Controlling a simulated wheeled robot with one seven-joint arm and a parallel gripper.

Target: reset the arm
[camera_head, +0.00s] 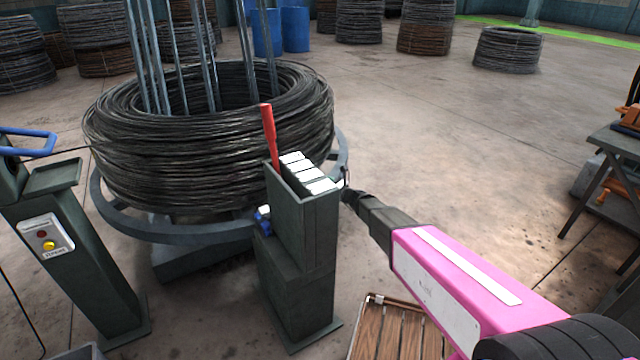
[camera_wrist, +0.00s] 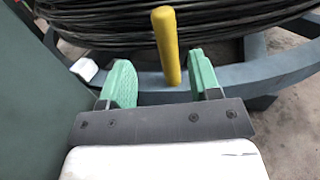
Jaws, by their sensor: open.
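My gripper (camera_head: 347,192) is at the end of my pink and black arm, just right of the green-grey box with white tabs, low beside the wire coil. In the wrist view my gripper (camera_wrist: 163,80) has its two green fingers spread apart. A yellow handle (camera_wrist: 165,45) stands upright between and just beyond the fingers, with a gap visible on each side. I cannot make out the yellow handle in the head view.
The wire coil (camera_head: 215,135) sits above a blue-grey ring (camera_head: 150,232). A control post (camera_head: 85,265) stands left, a wooden pallet (camera_head: 400,332) below my arm. The floor at right is mostly clear up to a table (camera_head: 615,140).

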